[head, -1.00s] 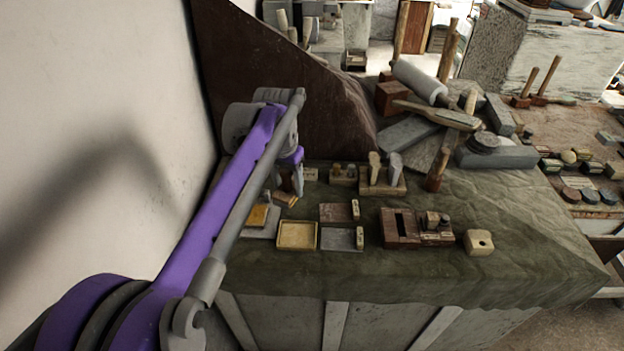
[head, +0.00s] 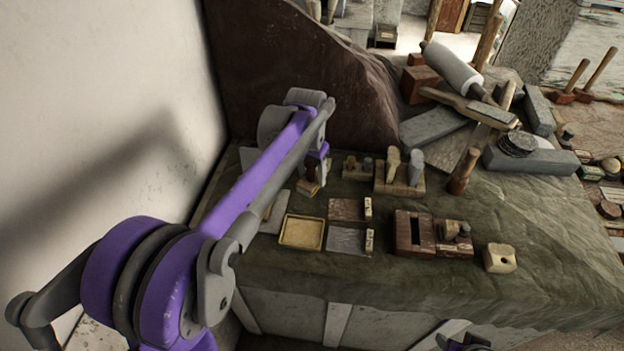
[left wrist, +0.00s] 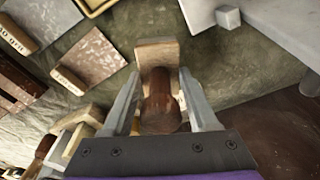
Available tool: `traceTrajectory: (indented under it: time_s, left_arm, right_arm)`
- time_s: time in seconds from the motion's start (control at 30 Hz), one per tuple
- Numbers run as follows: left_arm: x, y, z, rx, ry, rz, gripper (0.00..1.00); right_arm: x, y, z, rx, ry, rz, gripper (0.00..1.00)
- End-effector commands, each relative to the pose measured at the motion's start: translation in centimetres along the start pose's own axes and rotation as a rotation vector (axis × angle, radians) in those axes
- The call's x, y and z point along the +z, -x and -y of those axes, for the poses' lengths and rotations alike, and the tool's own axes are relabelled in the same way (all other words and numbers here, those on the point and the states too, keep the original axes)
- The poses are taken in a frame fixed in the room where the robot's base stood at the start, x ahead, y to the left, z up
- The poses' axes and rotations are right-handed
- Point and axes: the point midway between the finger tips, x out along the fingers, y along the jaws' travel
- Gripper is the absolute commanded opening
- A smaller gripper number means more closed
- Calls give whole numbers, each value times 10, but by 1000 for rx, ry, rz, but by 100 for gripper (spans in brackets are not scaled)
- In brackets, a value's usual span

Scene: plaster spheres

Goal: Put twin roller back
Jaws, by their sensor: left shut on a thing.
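My left gripper (head: 316,163) is above the left part of the green stone-like bench. In the left wrist view (left wrist: 158,88) its fingers are shut on a piece with a round dark brown wooden handle (left wrist: 160,105) and a pale wooden block (left wrist: 157,52) at its far end. This held piece also shows below the gripper in the head view (head: 309,187). I cannot tell for sure that it is the twin roller, or whether its block touches the bench.
A yellow-rimmed tray (head: 302,248), a reddish plate (head: 346,209) and a grey plate (head: 344,240) lie in front. A wooden holder with two upright pieces (head: 399,187), a slotted brown box (head: 415,234) and a pale holed block (head: 499,258) stand to the right. Brown rock (head: 300,75) rises behind.

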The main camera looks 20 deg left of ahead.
Motion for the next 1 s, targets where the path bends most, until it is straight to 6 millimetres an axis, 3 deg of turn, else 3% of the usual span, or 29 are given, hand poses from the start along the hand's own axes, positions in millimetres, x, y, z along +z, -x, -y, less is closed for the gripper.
traceTrajectory:
  time_s: [0.17,0.53,0.57,0.6,0.73,1.0]
  left_arm:
    - [2,-21,0,0,0,0,0]
    - [3,-26,0,0,0,0,0]
    - [3,-26,0,0,0,0,61]
    - [3,-26,0,0,0,0,68]
    - [3,-25,0,0,0,0,89]
    - [3,-24,0,0,0,0,89]
  right_arm:
    - [1,-1,0,0,0,1,50]
    - [3,-3,0,0,0,2,50]
    - [3,-3,0,0,0,2,50]
    - [2,-3,0,0,0,2,50]
    - [2,-3,0,0,0,2,50]
    - [2,-2,0,0,0,1,50]
